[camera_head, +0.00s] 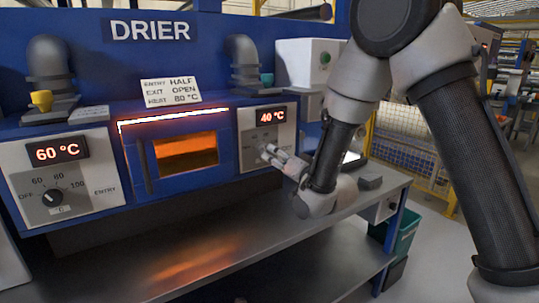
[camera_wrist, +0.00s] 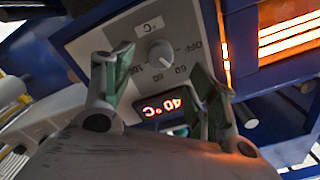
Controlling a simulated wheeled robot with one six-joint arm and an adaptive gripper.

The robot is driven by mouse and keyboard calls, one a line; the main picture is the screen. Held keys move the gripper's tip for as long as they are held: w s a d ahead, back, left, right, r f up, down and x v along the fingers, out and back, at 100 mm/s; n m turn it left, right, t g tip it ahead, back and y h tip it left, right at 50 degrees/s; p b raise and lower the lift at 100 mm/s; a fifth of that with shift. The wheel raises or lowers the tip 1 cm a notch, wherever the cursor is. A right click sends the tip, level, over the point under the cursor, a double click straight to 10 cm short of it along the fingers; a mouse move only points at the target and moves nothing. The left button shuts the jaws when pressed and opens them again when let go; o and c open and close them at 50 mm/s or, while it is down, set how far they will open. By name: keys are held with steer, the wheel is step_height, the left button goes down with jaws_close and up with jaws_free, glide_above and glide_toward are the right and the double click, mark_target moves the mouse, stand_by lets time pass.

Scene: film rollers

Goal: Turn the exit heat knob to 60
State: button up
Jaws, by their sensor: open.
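The exit heat panel (camera_head: 258,125) is on the right of the drier front, and its display (camera_head: 272,115) reads 40 °C. In the wrist view the panel is upside down: the display (camera_wrist: 161,106) reads 40 °C, and the pale exit heat knob (camera_wrist: 161,52) sits beside a printed scale with OFF, 60, 80 and 100. Where the knob's pointer stands is too small to tell. My gripper (camera_head: 270,152) is in front of this panel and hides the knob in the head view. In the wrist view my gripper (camera_wrist: 157,68) is open, its green-padded fingers apart on either side of the knob.
The entry panel (camera_head: 60,168) at left has a black knob (camera_head: 52,196) and a display reading 60 °C. A glowing window (camera_head: 186,154) lies between the panels. A card (camera_head: 170,92) reads entry half, exit open, heat 80 °C. A grey shelf (camera_head: 150,245) runs below.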

steer(key=v, duration=0.5)
steer(key=shift+w, duration=0.1)
steer(key=s+d+f+n+g+h, duration=0.1)
steer(key=s+f+g+h, duration=0.15)
steer(key=f, duration=0.35)
steer(key=s+d+f+n+g+h, duration=0.1)
steer(key=f+n+g, duration=0.15)
steer(key=f, duration=0.45)
steer(key=s+d+f+g+h, duration=0.2)
steer(key=s+d+g+h, duration=0.15)
steer(key=s+d, duration=0.2)
steer(key=s+d+r+m+g+h, duration=0.1)
steer(key=s+d+r, duration=0.9)
steer(key=d+r, duration=0.1)
steer(key=s+d+r+m+g+h, duration=0.1)
steer(key=s+d+r+h, duration=0.1)
steer(key=s+d+r, duration=0.9)
steer(key=d, duration=0.3)
steer(key=shift+s+d, duration=0.2)
steer(key=shift+d, duration=0.05)
